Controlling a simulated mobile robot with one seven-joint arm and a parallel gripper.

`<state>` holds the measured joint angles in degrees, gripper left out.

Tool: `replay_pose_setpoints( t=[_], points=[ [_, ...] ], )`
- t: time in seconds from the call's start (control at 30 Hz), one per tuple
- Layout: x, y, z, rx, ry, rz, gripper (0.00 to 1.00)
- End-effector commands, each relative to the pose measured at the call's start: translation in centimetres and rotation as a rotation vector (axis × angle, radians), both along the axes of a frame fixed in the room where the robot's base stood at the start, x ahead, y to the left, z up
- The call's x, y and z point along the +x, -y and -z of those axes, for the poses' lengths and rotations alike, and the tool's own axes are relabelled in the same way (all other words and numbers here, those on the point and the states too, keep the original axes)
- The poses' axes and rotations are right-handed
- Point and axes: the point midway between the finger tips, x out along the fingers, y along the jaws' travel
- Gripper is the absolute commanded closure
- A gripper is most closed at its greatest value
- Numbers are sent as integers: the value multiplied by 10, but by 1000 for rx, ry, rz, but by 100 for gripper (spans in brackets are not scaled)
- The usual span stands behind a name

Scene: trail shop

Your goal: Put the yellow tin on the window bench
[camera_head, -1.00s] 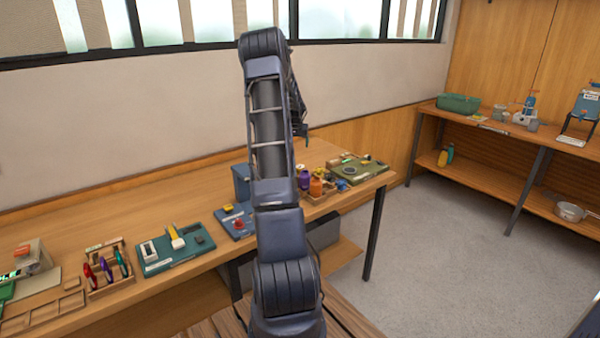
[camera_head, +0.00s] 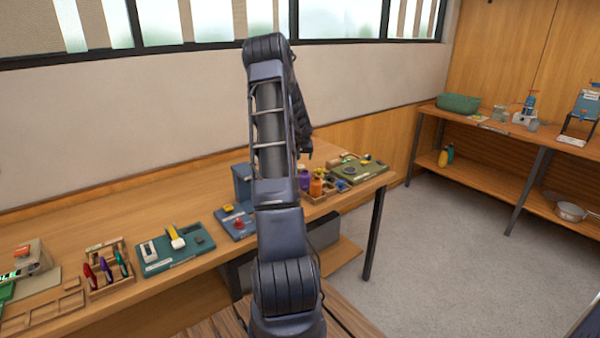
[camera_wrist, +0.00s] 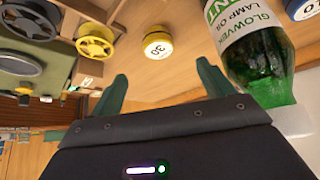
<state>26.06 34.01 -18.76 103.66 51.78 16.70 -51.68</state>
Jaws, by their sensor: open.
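The yellow tin (camera_wrist: 157,46), a round one with a white top marked 30, sits on a wooden surface in the wrist view. My gripper (camera_wrist: 162,82) is open, its two green fingers apart, and the tin is ahead of the gap between them. Nothing is between the fingers. In the head view my arm hides the gripper, and I cannot make out the tin. The long wooden bench (camera_head: 100,215) under the windows appears to be the window bench.
A green lamp oil bottle (camera_wrist: 255,60) stands close beside the right finger. A yellow wheel (camera_wrist: 95,40) is left of the tin, and a blue tin (camera_wrist: 303,8) is at the upper right. Trays, including a teal one (camera_head: 175,262), line the bench front.

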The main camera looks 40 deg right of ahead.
Motion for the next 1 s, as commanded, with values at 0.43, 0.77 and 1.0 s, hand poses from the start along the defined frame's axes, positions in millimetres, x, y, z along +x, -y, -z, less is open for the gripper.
replay_pose_setpoints(
  t=[0.43, 0.77, 1.0],
  points=[
    [19, 13, 39, 1, -1, 0, 19],
    [31, 22, 59, 0, 0, 0, 19],
    [44, 33, 82, 0, 0, -1, 19]
  ],
)
